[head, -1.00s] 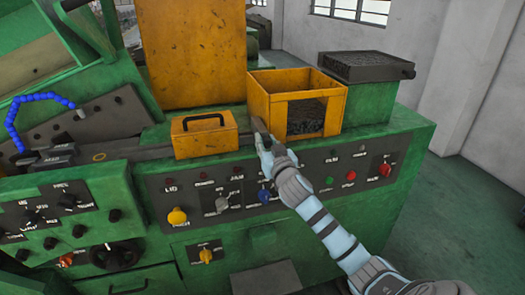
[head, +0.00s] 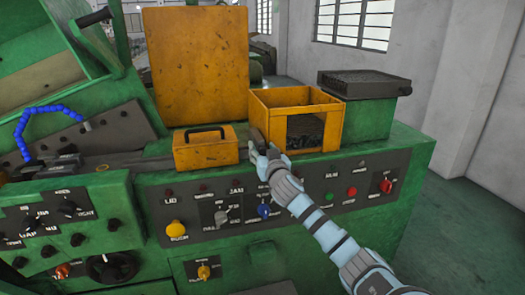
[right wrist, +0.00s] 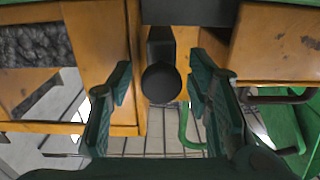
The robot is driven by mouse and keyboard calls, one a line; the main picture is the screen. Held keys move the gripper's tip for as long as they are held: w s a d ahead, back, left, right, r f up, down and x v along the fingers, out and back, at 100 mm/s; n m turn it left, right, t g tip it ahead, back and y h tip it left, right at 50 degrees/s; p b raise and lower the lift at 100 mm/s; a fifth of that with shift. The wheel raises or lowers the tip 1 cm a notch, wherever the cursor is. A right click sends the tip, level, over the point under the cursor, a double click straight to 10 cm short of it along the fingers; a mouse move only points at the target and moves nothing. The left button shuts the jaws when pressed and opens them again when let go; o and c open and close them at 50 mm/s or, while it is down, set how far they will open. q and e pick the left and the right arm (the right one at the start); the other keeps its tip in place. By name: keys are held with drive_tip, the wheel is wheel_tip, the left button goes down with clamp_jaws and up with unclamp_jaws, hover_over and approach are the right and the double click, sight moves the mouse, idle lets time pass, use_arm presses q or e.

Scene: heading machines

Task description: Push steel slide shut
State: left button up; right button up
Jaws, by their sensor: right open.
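A dark bar with a round knob (right wrist: 161,82) shows in the right wrist view, between my two open fingers; I cannot tell whether they touch it. It looks like the end of the steel slide. In the head view a dark upright end (head: 257,137) shows in the gap between two yellow boxes, just beyond my right gripper (head: 264,152). A flat grey steel strip (head: 130,160) runs to the left on the machine top; its link to the knob is hidden. My right gripper, also in the right wrist view (right wrist: 160,95), is open. My left gripper is not in view.
A yellow box with a black handle (head: 205,152) stands left of my gripper, and an open yellow box (head: 333,103) stands right. A tall yellow panel (head: 195,60) is behind. The control panel (head: 290,192) with knobs and buttons lies below my right arm.

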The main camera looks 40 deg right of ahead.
drive_tip(key=v, duration=1.2)
